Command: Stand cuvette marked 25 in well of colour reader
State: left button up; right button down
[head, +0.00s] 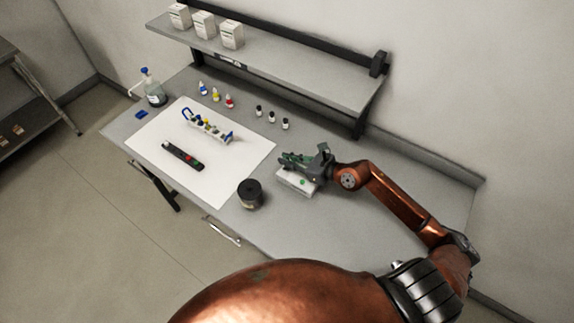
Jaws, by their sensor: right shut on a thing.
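A low white box (290,184) with a green spot, which looks like the colour reader, stands on the bench right of the white mat. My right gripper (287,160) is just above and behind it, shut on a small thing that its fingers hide. I cannot make out that thing or any mark on it. The gripper covers part of the box, and its well does not show clearly. A white rack (209,127) with blue ends stands on the mat and holds several small dark-topped pieces. No number is readable at this size. My left gripper is not in view.
On the white mat (227,165) lies a black bar (183,157) with coloured spots. A black cylinder (250,193) stands left of the white box. Small bottles (271,117) and a wash bottle (153,88) stand behind. A shelf (290,68) overhangs the back. The bench's right end is clear.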

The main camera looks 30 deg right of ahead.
jog(key=shift+w+f, duration=0.15)
jog(key=shift+f, duration=0.1)
jog(key=shift+w+d+f+b, duration=0.15)
jog(key=shift+f+b, duration=0.15)
jog(key=shift+f, duration=1.3)
jog(key=shift+f, duration=0.2)
jog(key=c, duration=2)
grip_release()
jog(key=shift+r, duration=0.2)
jog(key=v, duration=1)
jog(key=shift+s+d+f+b, duration=0.15)
jog(key=shift+s+b, duration=0.05)
jog(key=shift+b, duration=0.2)
jog(key=shift+v, duration=0.8)
